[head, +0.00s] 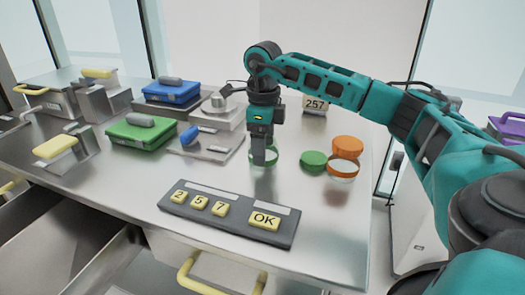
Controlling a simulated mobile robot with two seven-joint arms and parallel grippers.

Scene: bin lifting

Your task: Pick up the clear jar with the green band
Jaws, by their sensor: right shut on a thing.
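The clear jar with the green band (256,156) stands upright on the steel table (318,235), right of the middle. My right gripper (264,160) points straight down at it and is shut on it; its fingers hide part of the band. I cannot tell whether the jar touches the table. A second clear jar with an orange band (343,166) stands to the right. My left gripper does not show.
A green lid (313,159) and an orange lid (348,145) lie near the orange-banded jar. A keypad (230,213) lies in front. A green box (141,133), a blue box (172,92) and a steel device (205,143) stand left. A 257 sign (315,104) stands behind.

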